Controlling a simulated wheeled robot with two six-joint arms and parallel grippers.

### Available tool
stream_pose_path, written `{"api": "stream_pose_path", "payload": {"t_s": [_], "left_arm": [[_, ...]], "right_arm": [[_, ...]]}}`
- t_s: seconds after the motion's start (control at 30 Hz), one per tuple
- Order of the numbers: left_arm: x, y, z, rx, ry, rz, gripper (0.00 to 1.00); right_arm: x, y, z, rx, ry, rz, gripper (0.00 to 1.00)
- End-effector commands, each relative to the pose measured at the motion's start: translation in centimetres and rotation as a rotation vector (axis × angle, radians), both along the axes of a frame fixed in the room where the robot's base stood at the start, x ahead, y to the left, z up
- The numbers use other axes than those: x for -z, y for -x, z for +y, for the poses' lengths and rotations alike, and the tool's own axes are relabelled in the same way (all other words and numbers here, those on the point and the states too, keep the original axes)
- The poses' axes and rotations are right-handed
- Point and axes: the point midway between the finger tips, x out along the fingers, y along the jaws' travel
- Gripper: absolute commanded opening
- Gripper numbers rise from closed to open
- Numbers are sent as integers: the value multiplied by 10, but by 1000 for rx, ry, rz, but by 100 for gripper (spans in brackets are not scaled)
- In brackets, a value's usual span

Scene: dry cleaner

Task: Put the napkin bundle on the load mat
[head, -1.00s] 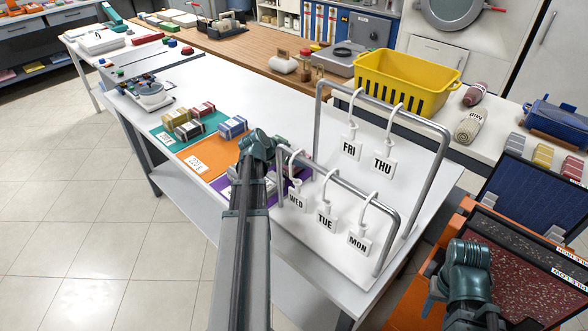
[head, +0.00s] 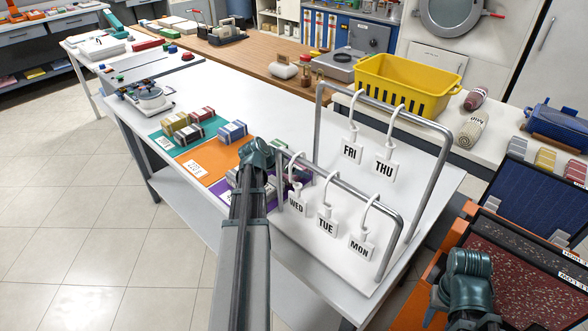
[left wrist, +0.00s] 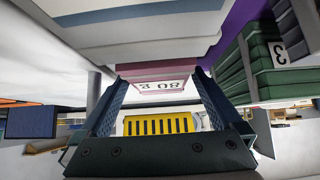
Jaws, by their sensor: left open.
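Folded cloth bundles lie on coloured mats on the white table. A yellow-green bundle (head: 173,122), a red one (head: 203,116) and a dark one (head: 188,135) are on the teal mat (head: 162,140). A blue-and-white bundle (head: 231,131) is on the orange mat (head: 212,165). More bundles on the purple mat (head: 270,196) are partly hidden by my left arm. I cannot tell which is the napkin bundle. In the left wrist view, my left gripper (left wrist: 160,76) is open, its fingers either side of a pink-edged bundle (left wrist: 160,66) with a number label. A green bundle (left wrist: 248,65) is beside it.
A metal rack (head: 447,165) with hanging day tags (head: 353,150) stands right of my left arm. A yellow basket (head: 405,88) is behind it. A scale-like device (head: 152,97) stands at the table's far left. Dark panels (head: 525,200) are at the right.

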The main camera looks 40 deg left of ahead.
Motion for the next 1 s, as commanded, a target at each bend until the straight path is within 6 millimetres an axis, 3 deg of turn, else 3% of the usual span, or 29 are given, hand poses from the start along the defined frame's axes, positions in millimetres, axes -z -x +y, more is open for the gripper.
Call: {"api": "stream_pose_path", "payload": {"t_s": [0.5,0.7,1.0], "left_arm": [[-71,64,5,-3,0,0,100],[-84,80,6,-1,1,0,100],[-86,85,7,0,0,0,100]], "right_arm": [[-71,0,0,1,0,0,50],[-84,0,0,1,0,0,50],[-86,0,0,1,0,0,50]]}}
